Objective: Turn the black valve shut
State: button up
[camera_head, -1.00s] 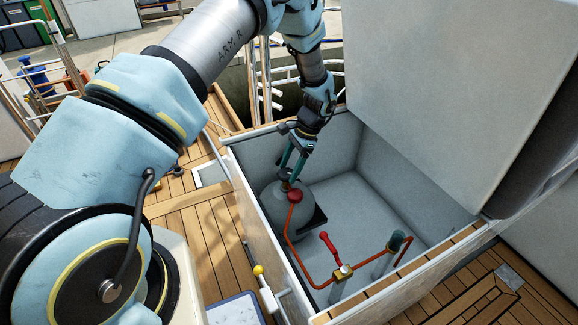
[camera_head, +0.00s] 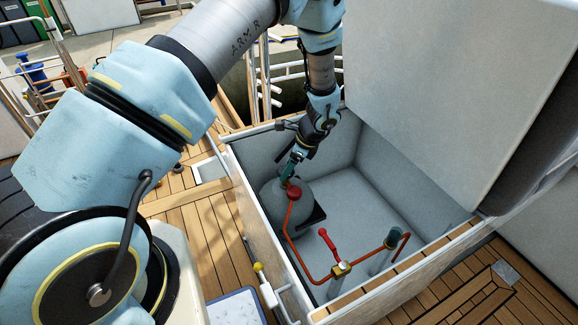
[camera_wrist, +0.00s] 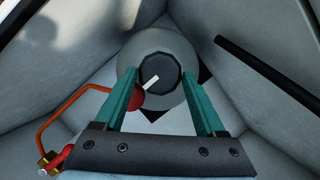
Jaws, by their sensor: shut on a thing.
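The black valve (camera_wrist: 160,75) is a round ribbed knob with a white pointer mark. It sits on top of a grey gas bottle (camera_head: 293,212) inside an open white locker.
A red regulator (camera_head: 294,193) sits close beside the valve, with an orange hose (camera_head: 288,235) running to a red-handled brass valve (camera_head: 341,269). The locker's walls (camera_head: 245,205) surround the bottle. The raised lid (camera_head: 430,90) stands at the right.

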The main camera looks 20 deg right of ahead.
dwell(0.4)
jog(key=o, duration=1.3)
jog(key=v, duration=1)
jog(key=shift+s+r, duration=0.15)
jog(key=shift+r, duration=0.25)
